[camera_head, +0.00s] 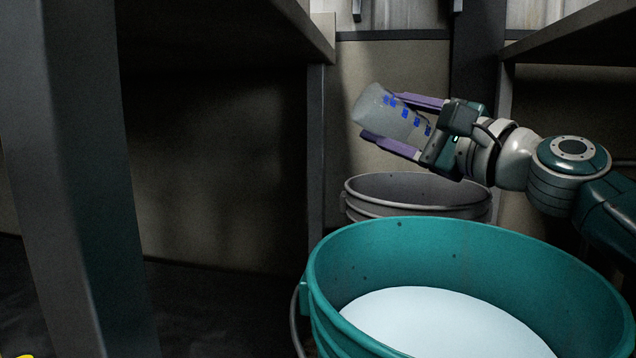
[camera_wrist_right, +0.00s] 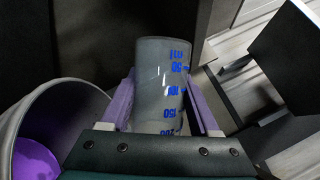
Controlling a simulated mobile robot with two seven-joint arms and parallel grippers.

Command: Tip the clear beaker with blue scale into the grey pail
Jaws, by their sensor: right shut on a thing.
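The clear beaker with blue scale (camera_head: 382,109) is held tilted in my right gripper (camera_head: 383,119). One end points up and left; the other slopes down right toward the palm. In the right wrist view the beaker (camera_wrist_right: 153,80) lies between the purple fingers of the gripper (camera_wrist_right: 156,98). Its scale numbers rise toward the palm, so the mouth seems to be the lower end. I cannot tell whether anything is inside. The grey pail (camera_head: 372,190) stands below the beaker, apart from it. The pail (camera_wrist_right: 50,105) shows at the left in the wrist view, with something purple inside.
A teal pail (camera_head: 330,262) with white contents stands in front of the grey pail and hides its lower part. Dark tables (camera_head: 230,25) stand on the left and at the upper right (camera_head: 575,38).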

